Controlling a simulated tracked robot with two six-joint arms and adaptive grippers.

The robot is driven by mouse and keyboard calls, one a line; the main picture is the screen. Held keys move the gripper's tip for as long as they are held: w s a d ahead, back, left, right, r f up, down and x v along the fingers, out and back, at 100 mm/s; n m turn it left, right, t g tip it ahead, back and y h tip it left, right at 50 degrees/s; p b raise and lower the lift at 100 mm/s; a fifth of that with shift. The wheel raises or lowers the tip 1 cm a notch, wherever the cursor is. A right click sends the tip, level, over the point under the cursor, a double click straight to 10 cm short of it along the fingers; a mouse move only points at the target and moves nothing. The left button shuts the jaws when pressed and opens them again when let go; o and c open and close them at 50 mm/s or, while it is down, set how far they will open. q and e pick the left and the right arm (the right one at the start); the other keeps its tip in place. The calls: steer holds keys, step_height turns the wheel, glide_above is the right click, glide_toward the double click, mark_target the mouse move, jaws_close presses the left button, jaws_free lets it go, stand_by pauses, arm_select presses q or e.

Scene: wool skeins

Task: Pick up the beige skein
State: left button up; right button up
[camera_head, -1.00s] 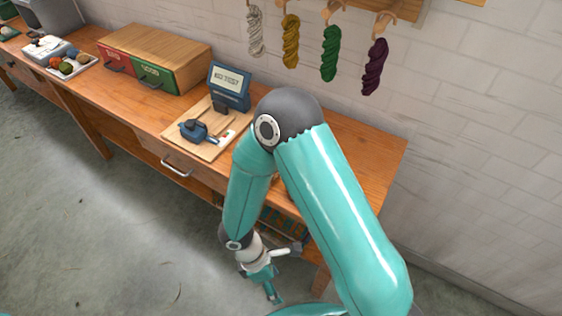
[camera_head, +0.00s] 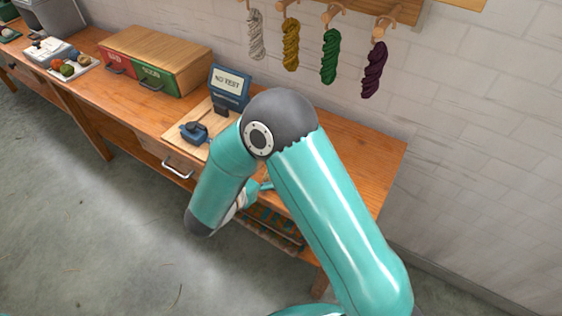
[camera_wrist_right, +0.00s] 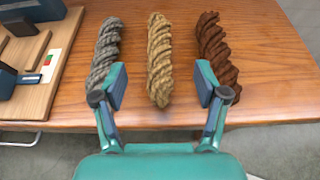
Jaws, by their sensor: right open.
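The beige skein (camera_wrist_right: 159,60) lies on the wooden bench, its length running away from me in the right wrist view. A grey skein (camera_wrist_right: 104,52) lies to its left and a rust-brown skein (camera_wrist_right: 217,50) to its right. My right gripper (camera_wrist_right: 161,84) is open and empty. Its fingers show on either side of the beige skein's near end; I cannot tell how far above the bench they are. In the head view, my right arm hides the skeins and most of this gripper. My left gripper is not in view.
A wooden board with a blue device (camera_head: 194,131) and a sign reading "NO TEST" (camera_head: 229,85) stand left of my arm. Red and green drawers (camera_head: 155,62) are farther left. Several skeins hang on wall pegs, including a purple one (camera_head: 374,70).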

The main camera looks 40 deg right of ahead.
steer(key=x, duration=0.3)
steer(key=shift+d+f, duration=0.1)
steer(key=shift+f+p+x, duration=0.15)
steer(key=shift+p+x, duration=0.4)
steer(key=shift+x, duration=0.8)
steer(key=shift+f+p+x, duration=0.15)
steer(key=shift+p+x, duration=0.35)
steer(key=shift+x, duration=0.8)
steer(key=shift+w, duration=0.15)
steer(key=shift+a, duration=0.2)
steer(key=c, duration=1.2)
steer(key=shift+r, duration=0.15)
